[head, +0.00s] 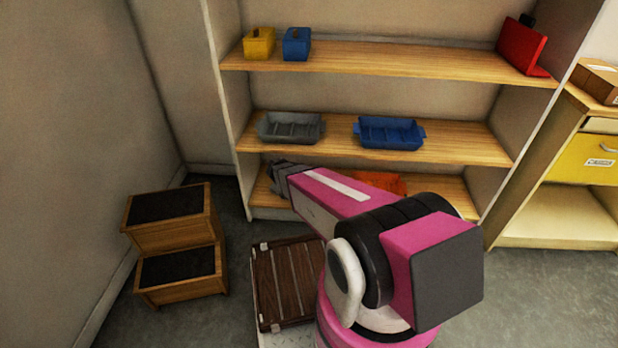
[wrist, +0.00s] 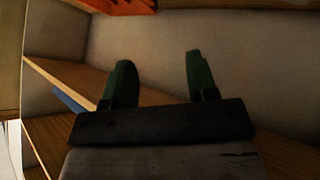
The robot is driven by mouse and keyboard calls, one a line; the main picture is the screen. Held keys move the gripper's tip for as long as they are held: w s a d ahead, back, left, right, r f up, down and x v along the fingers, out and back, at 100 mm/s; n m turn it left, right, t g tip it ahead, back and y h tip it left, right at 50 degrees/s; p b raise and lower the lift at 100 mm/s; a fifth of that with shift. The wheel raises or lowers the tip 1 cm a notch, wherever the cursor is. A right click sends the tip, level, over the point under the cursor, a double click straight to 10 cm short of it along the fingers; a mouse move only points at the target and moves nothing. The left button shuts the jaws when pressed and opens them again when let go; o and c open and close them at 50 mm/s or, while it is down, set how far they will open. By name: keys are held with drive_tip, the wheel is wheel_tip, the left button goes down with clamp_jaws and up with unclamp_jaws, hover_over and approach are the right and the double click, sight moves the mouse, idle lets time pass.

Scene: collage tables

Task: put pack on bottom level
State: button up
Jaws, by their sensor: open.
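An orange item (head: 383,182), which may be the pack, lies on the bottom level (head: 450,192) of the shelf unit, partly hidden behind my arm. An orange thing with dark marks, probably the same one, shows at the top edge of the wrist view (wrist: 115,5). My gripper's end reaches the left part of the bottom level in the head view, but its fingers are not clear there. In the wrist view my gripper (wrist: 160,78) has two green fingers wide apart, with only the pale back panel between them. It is open and empty.
The middle shelf holds a grey tray (head: 290,128) and a blue tray (head: 388,133). The top shelf holds yellow (head: 258,43) and blue (head: 296,44) boxes and a red item (head: 521,47). A step stool (head: 180,285) and a brown slatted thing (head: 287,283) are low in front.

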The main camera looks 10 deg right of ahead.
drive_tip(key=s+r+n+g+y, duration=0.4)
drive_tip(key=s+r+n+y, duration=0.3)
drive_tip(key=s+r, duration=0.9)
drive_tip(key=shift+s+a+r+y, duration=0.15)
drive_tip(key=shift+s+a+y, duration=0.15)
drive_tip(key=shift+s+y, duration=0.55)
